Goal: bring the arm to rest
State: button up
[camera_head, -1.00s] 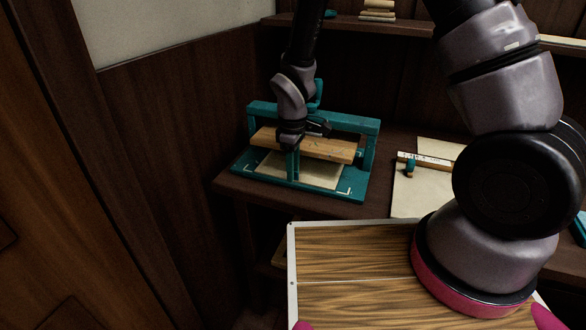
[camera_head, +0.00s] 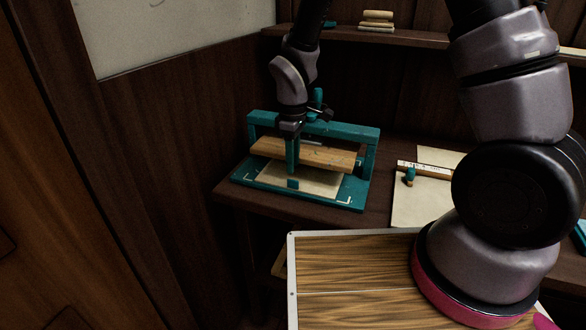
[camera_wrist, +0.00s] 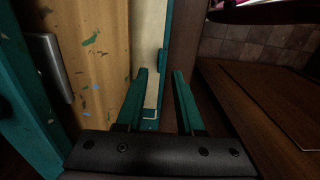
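The teal hinged screen frame (camera_head: 345,131) stands on the dark bench, with a teal base under it. Its wooden panel (camera_head: 325,158) is raised above the base, over a pale sheet (camera_head: 312,182). My gripper (camera_head: 292,168) hangs in front of the panel, fingers pointing down. In the wrist view, my gripper (camera_wrist: 160,73) has its two teal fingers apart with nothing between them. The panel (camera_wrist: 103,65), speckled with paint, is to the left of the fingers there. Whether a finger touches the frame cannot be told.
A pale board (camera_head: 415,207) with a white strip (camera_head: 425,170) and a small teal part lies on the bench to the right. A shelf (camera_head: 345,36) with stacked pale blocks (camera_head: 377,19) runs behind. A wooden wall stands close on the left.

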jog(key=shift+r, duration=0.65)
jog(key=shift+w+r, duration=0.1)
jog(key=d+r+m+t+y, duration=0.15)
jog(key=d+r+m, duration=0.35)
jog(key=r, duration=0.5)
jog(key=d+r+m+t, duration=0.2)
jog(key=d+r+m, duration=0.2)
jog(key=d+r, duration=0.5)
jog(key=s+d+r+m+t, duration=0.3)
jog(key=s+d+r+m, duration=0.5)
jog(key=s+r, duration=0.3)
jog(key=shift+d+r+m+t, duration=0.35)
jog(key=shift+d+r+m, duration=0.1)
jog(key=shift+r, duration=0.25)
